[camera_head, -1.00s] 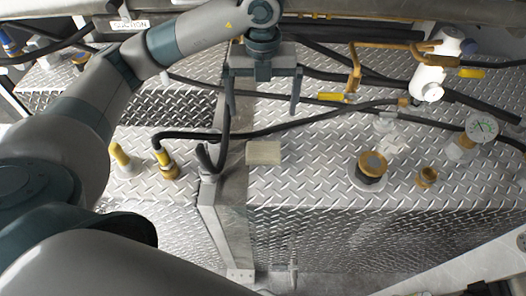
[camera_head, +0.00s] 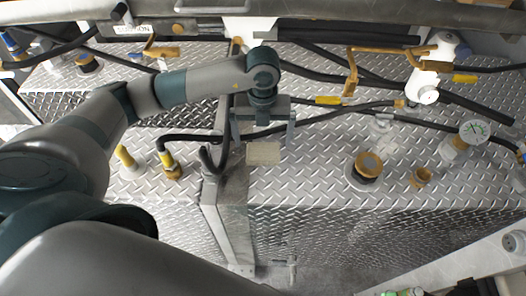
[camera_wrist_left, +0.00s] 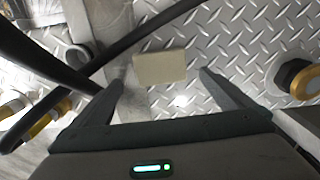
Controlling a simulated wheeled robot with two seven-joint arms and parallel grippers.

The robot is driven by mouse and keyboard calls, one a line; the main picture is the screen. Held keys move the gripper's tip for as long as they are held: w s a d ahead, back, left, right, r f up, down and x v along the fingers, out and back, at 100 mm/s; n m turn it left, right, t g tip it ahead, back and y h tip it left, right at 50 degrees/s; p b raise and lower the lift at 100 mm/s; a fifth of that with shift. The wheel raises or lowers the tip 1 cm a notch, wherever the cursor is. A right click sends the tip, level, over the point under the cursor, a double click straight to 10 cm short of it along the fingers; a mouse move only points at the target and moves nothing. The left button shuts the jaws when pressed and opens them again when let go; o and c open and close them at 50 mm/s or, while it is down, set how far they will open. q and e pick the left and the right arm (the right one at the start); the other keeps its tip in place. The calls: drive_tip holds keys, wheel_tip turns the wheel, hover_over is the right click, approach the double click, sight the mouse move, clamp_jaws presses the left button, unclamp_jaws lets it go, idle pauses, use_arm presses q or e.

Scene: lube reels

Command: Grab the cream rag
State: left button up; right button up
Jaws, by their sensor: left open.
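The cream rag (camera_head: 263,153) is a small pale rectangular block lying on the diamond-plate top, beside the metal edge strip. It also shows in the left wrist view (camera_wrist_left: 160,67), just beyond and between the fingertips. My left gripper (camera_head: 262,147) is open and empty, with its two fingers pointing down on either side of the rag in the head view. In the left wrist view the gripper (camera_wrist_left: 162,80) has its fingers spread wider than the rag, and neither seems to touch it. My right gripper is in neither view.
A black hose (camera_head: 330,115) runs across the plate behind the rag. A bent hose end (camera_head: 211,158) stands close to its left. A brass-topped cap (camera_head: 367,166) and a gauge (camera_head: 474,131) stand to the right.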

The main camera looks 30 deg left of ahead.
sight(263, 151)
use_arm(q)
drive_tip(key=shift+f+p, duration=0.45)
drive_tip(key=shift+p, duration=0.1)
wheel_tip(263, 151, down, 4)
drive_tip(key=shift+w+r+p, duration=0.1)
drive_tip(key=shift+w+p, duration=0.05)
drive_tip(key=shift+p, duration=0.85)
drive_tip(key=shift+f, duration=0.25)
drive_tip(key=c, duration=1.1)
